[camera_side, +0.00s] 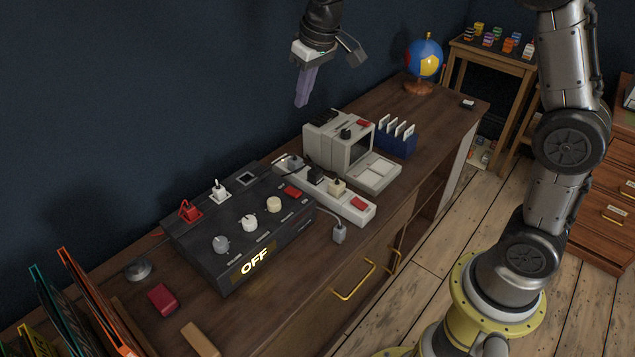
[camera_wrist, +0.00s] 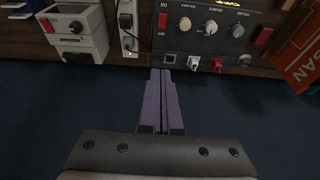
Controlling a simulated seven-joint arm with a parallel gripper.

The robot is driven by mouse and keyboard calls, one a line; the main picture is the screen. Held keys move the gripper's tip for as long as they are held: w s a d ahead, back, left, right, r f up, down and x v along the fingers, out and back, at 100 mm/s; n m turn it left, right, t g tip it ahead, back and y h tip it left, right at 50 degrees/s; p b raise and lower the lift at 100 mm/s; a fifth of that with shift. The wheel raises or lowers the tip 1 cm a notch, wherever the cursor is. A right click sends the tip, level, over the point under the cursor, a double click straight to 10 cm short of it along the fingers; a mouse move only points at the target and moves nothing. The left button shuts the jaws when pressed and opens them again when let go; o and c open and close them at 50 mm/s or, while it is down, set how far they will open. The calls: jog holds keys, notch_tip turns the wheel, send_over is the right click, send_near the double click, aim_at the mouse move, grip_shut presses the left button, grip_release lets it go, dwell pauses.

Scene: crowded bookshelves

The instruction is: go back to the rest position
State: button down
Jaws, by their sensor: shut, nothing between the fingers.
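My gripper (camera_side: 304,88) hangs in the air above the back edge of the wooden desk (camera_side: 440,105), near the dark wall, at the top of the side view. Its purple fingers are together, pointing down, with nothing between them. In the wrist view the gripper (camera_wrist: 161,75) shows the two fingers side by side. It touches nothing.
Below stand a black control box (camera_side: 240,225) with switches, knobs and a lit OFF sign, a white power strip (camera_side: 345,207), a small grey computer (camera_side: 340,140) and a blue card holder (camera_side: 396,140). A globe (camera_side: 425,60) stands farther back. Upright folders (camera_side: 85,300) stand front left.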

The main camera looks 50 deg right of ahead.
jog(key=s+r+t, duration=0.1)
jog(key=s+r, duration=0.3)
jog(key=s, duration=0.5)
jog(key=s+r+t, duration=0.1)
jog(key=s+r, duration=0.3)
jog(key=s, duration=0.4)
jog(key=s+f, duration=0.8)
jog(key=s, duration=0.5)
jog(key=shift+s+d, duration=0.2)
jog(key=shift+s, duration=0.1)
